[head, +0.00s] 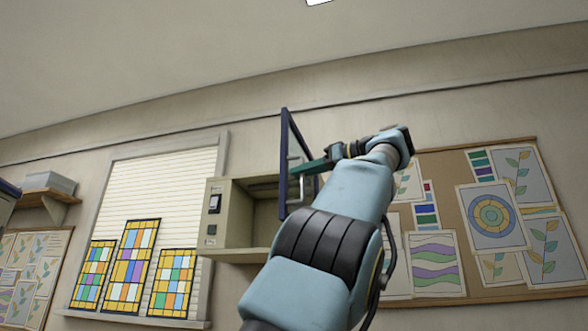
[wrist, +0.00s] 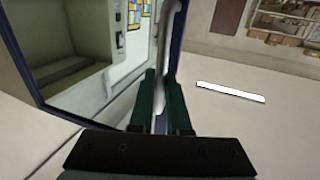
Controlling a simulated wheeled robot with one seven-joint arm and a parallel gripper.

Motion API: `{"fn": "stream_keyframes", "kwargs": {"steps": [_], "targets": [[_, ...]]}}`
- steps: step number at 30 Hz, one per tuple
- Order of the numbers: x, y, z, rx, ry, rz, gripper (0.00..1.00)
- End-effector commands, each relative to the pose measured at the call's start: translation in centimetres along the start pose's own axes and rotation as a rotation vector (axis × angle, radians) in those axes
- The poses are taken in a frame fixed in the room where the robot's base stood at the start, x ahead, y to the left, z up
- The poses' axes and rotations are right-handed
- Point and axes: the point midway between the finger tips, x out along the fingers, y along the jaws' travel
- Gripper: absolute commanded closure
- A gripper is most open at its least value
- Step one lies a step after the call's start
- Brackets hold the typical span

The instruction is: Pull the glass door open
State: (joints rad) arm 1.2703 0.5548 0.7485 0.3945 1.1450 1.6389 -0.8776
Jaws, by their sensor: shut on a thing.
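The glass door (head: 284,160) has a dark blue frame and stands swung out from the beige wall cabinet (head: 222,254), seen nearly edge-on in the head view. In the wrist view, its blue frame (wrist: 177,50) runs beside a pale upright handle bar (wrist: 170,32). My gripper (head: 303,168) reaches the door from the right. In the wrist view, my gripper's green fingers (wrist: 163,80) are shut on the handle, one on each side of it. The cabinet inside (wrist: 60,45) shows at left, with a dark floor. Part of the handle is hidden between the fingers.
The cabinet has a side panel with a dark switch (head: 214,203). Stained-glass panels (head: 131,265) stand at the blinds on the left. A pinboard (head: 440,160) with drawings hangs behind my arm. In the wrist view, shelves with boxes (wrist: 290,20) are at the far right.

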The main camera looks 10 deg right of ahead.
Motion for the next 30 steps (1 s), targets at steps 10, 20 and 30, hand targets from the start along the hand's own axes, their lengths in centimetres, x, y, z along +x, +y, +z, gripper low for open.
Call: {"fn": "stream_keyframes", "kwargs": {"steps": [10,20,30], "targets": [[-0.65,0.52,-0.06,0.0,0.001,0.002,1.0],[-0.64,0.53,0.0,0.001,0.0,0.002,0.79],[-0.64,0.51,0.04,0.0,-0.001,0.001,0.55]]}}
